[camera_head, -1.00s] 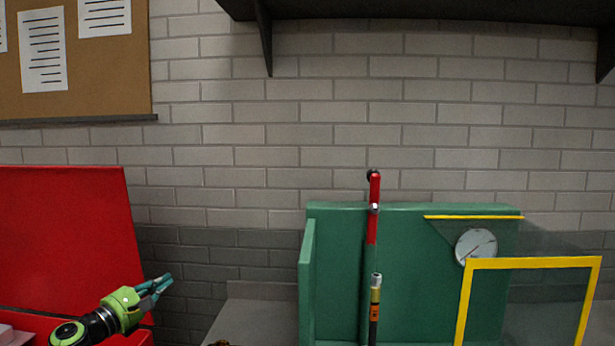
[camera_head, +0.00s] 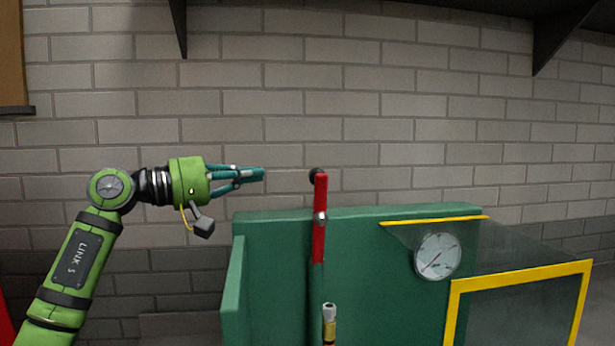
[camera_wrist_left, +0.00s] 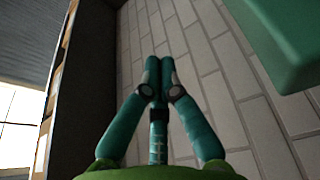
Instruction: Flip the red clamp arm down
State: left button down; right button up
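The red clamp arm (camera_head: 320,240) stands upright at the green chassis panel (camera_head: 380,270) in the head view. It has a dark knob at its top and a silver joint partway down, and its upper part rises above the panel's edge. My left gripper (camera_head: 260,174) is left of the arm's top, at about the knob's height in the picture, with a visible gap between them. Its teal fingers point right, tips together, with nothing between them. The fingertips also meet in the left wrist view (camera_wrist_left: 160,66); the clamp arm is not visible there. My right gripper is out of view.
A silver and yellow fitting (camera_head: 329,322) stands below the clamp arm. A round gauge (camera_head: 437,256) and a yellow-framed clear guard (camera_head: 520,278) are to the right. A dark shelf with brackets (camera_head: 178,25) is overhead. The brick wall lies behind.

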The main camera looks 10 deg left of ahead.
pick_arm(q)
jog(key=shift+s, duration=0.15)
jog(key=p+x, duration=0.5)
jog(key=x, duration=0.5)
jog(key=shift+s+d, duration=0.15)
jog(key=shift+d, duration=0.1)
jog(key=shift+s+d+f+p, duration=0.15)
jog(key=shift+s+p, duration=0.25)
jog(key=shift+s, duration=0.3)
jog(key=shift+s+d+f+p, duration=0.15)
jog(key=shift+s+p, duration=0.25)
jog(key=shift+s, duration=0.3)
jog(key=shift+s+d, duration=0.1)
jog(key=shift+d, duration=0.1)
